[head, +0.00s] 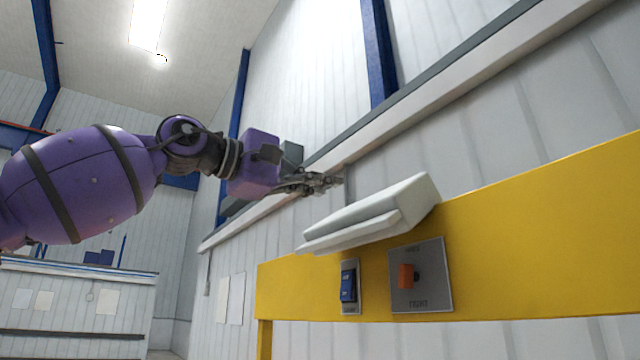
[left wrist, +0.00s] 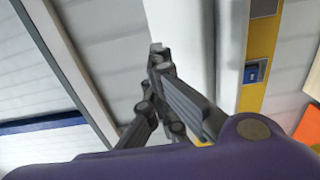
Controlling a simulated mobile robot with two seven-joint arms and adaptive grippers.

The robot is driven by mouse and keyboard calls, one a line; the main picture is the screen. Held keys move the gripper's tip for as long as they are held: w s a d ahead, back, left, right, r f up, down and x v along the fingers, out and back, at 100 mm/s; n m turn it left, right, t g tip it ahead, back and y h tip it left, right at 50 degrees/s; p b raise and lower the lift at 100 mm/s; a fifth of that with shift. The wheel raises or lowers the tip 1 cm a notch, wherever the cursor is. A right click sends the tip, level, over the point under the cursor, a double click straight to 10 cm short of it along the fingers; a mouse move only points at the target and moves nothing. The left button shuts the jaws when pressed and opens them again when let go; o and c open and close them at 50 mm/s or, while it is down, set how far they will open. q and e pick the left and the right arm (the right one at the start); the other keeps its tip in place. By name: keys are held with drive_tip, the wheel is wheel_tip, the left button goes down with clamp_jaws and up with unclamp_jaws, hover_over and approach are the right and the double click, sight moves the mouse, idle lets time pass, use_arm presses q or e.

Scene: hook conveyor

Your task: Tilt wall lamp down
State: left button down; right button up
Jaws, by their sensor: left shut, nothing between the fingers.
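The wall lamp (head: 372,216) is a long white fixture on the yellow panel, to the right of centre in the head view. It sits tilted above a blue switch and an orange knob. My left gripper (head: 338,181) is shut and empty. In the head view its fingertips appear just above the lamp's upper left part; whether they touch it I cannot tell. In the left wrist view the shut fingers (left wrist: 157,58) overlap a white surface (left wrist: 190,30), which appears to be the lamp. My right gripper is not in view.
The yellow panel (head: 540,215) runs along the white wall. It carries a blue rocker switch (head: 348,287) and a grey plate with an orange knob (head: 406,276). A pale horizontal rail (head: 440,105) crosses the wall above. The space left of the lamp is open.

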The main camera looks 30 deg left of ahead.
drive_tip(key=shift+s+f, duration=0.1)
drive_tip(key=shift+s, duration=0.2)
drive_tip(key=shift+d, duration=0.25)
use_arm(q)
drive_tip(key=c, duration=1.8)
unclamp_jaws()
drive_tip(key=shift+c, duration=0.2)
drive_tip(key=shift+o, duration=0.2)
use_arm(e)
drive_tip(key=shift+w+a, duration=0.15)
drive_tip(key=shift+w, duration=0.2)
use_arm(q)
drive_tip(key=v, duration=1.2)
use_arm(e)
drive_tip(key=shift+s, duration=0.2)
use_arm(q)
drive_tip(key=shift+f, duration=0.1)
